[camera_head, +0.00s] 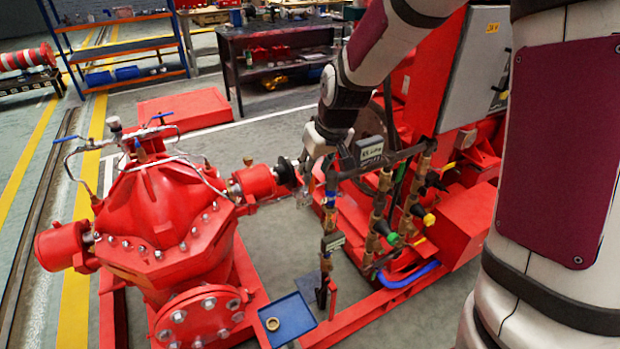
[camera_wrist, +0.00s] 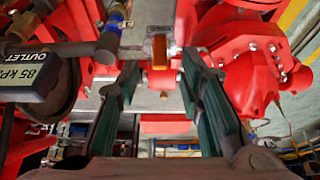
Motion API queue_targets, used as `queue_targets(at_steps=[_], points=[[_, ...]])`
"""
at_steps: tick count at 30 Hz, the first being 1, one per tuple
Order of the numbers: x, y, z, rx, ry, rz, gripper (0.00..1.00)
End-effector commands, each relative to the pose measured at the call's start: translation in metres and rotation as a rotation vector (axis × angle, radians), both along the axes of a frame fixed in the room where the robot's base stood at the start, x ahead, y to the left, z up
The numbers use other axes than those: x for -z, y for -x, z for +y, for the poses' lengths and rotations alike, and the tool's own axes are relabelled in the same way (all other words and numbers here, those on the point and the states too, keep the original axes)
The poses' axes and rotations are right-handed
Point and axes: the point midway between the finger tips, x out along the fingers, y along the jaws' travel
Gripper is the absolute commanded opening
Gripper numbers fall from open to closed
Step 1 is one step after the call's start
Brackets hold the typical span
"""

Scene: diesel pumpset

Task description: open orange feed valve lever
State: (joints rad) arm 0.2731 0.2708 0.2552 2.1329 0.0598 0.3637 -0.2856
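In the wrist view a small orange lever (camera_wrist: 159,52) hangs upright below a pale metal fitting, near the tips of my gripper (camera_wrist: 160,64). The teal-padded fingers stand apart, one on each side of the lever, with a visible gap to both. I cannot tell how far the lever is from the tips in depth. In the head view my gripper (camera_head: 304,190) is beside the pipework, between the red pump (camera_head: 160,210) and the labelled gauge block (camera_head: 370,150). The orange lever cannot be made out there.
A black block marked "OUTLET 85 kPa" (camera_wrist: 35,82) is close left of my fingers. Brass valves (camera_head: 378,225) and pipes stand right of my gripper. A blue tray (camera_head: 298,327) with a brass ring lies below. A dark workbench (camera_head: 235,60) stands behind.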

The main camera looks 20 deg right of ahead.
Motion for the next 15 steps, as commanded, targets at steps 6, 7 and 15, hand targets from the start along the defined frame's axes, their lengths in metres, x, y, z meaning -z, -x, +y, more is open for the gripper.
queue_targets(at_steps=[6, 7, 15], points=[[0.034, -0.013, 0.003, -0.001, -0.001, 0.003, 0.34], [0.037, -0.014, 0.003, 0.000, 0.000, 0.003, 0.34], [0.048, -0.020, 0.004, 0.001, 0.000, 0.000, 0.34]])
